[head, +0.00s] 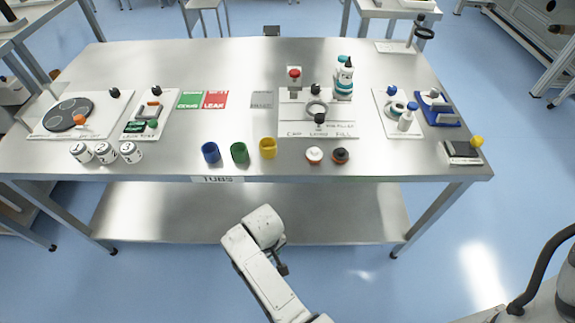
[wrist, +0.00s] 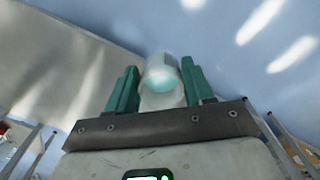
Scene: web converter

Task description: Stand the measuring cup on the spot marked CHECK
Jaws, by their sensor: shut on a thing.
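My gripper (wrist: 160,82) is shut on a pale, translucent cup with a teal inside, which looks like the measuring cup (wrist: 162,70). The cup sits between the two green fingers in the wrist view. In the head view my gripper (head: 282,266) is low, in front of the table's front edge, mostly hidden behind my arm; the cup cannot be made out there. A small grey plate (head: 262,99) lies flat on the table right of the green and red cards. Its lettering is too small to read, so I cannot tell whether it is the CHECK spot.
Green (head: 190,100) and red (head: 215,100) cards lie left of the plate. Blue (head: 210,152), green (head: 239,152) and yellow (head: 267,148) cups stand near the front edge. A capping station (head: 330,130) with a teal-white bottle (head: 343,78) stands right. Bare tabletop (head: 185,65) lies behind the cards.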

